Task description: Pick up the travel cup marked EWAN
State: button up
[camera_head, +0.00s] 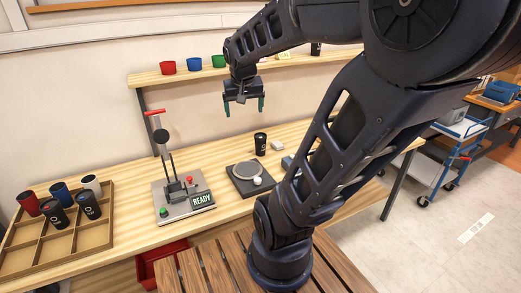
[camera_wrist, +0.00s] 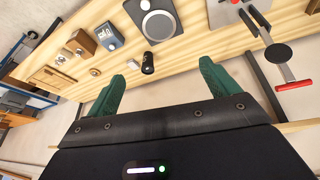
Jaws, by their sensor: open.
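A black travel cup (camera_head: 260,144) stands upright on the bench behind a dark square plate with a round disc (camera_head: 248,173). The same cup (camera_wrist: 148,63) shows beyond my fingertips in the wrist view. Red (camera_head: 28,203), blue (camera_head: 60,193) and white (camera_head: 92,185) cups and two black cups (camera_head: 54,213) (camera_head: 89,205) sit in a divided wooden tray (camera_head: 62,244) at left. The name EWAN is not legible on any cup. My gripper (camera_head: 244,106) is open and empty, above the bench and apart from the cups; its green fingers show in the wrist view (camera_wrist: 163,74).
A laser marker stand (camera_head: 183,195) with a READY display stands between tray and plate. A shelf (camera_head: 180,76) behind my gripper bears red, blue and green cups. A small white item (camera_head: 277,145) is right of the black cup. A red bin (camera_head: 165,258) is below the bench.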

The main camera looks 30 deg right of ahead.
jog(key=w+d+f+m+h, duration=0.25)
jog(key=w+d, duration=0.25)
jog(key=w, duration=0.6)
jog(key=m+g, duration=0.2)
jog(key=m, duration=0.5)
send_over(261, 138)
jog(key=a, duration=0.2)
jog(key=shift+n, duration=0.25)
jog(key=f, duration=2.1)
jog(key=shift+w+a, duration=0.2)
jog(key=x, duration=0.6)
jog(key=shift+w, duration=0.15)
jog(key=shift+s+x, duration=0.15)
jog(key=shift+x, duration=1.2)
jog(key=shift+s+x, duration=0.1)
jog(key=shift+x, duration=1.25)
jog(key=shift+a+f, duration=0.1)
jog(key=shift+a, duration=0.1)
jog(key=c, duration=0.7)
